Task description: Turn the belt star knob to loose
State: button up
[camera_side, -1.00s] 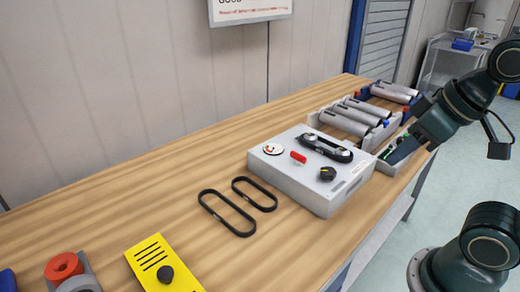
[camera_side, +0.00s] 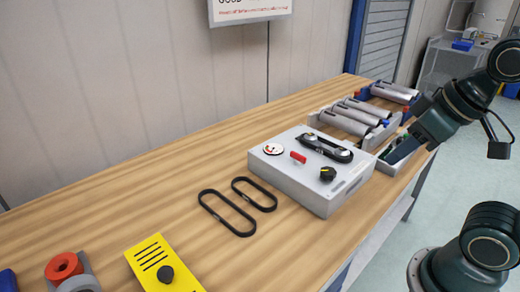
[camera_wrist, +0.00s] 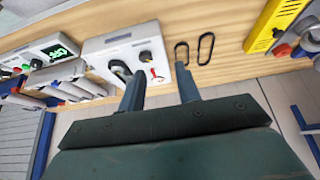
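A light grey box (camera_side: 320,200) on the wooden table has a black knob with a small yellow mark (camera_side: 327,174) on top near its front edge. I take this for the star knob; its exact pointing is too small to read. The knob (camera_wrist: 146,57) also shows in the wrist view, beyond my fingers. A black belt (camera_side: 328,149) around two pulleys, a red lever (camera_side: 298,157) and a white dial (camera_side: 273,149) are on the same box. My gripper (camera_wrist: 159,88) is open and empty, its two fingers apart, above the table and clear of the knob.
Two loose black belts (camera_side: 203,205) lie left of the box. A yellow box (camera_side: 148,252) stands at the front left. Grey cylinders (camera_side: 345,120) lie in trays behind the box. A unit with a green display (camera_wrist: 57,52) shows in the wrist view. Bare table surrounds the belts.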

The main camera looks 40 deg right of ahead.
jog(key=o, duration=0.5)
jog(key=m+g, duration=0.6)
jog(key=m, duration=2.1)
send_over(329, 171)
jog(key=shift+w+f, duration=0.1)
jog(key=shift+f, duration=1.2)
jog(key=shift+f, duration=0.1)
notch_tip(329, 171, down, 14)
jog(key=shift+r, duration=0.2)
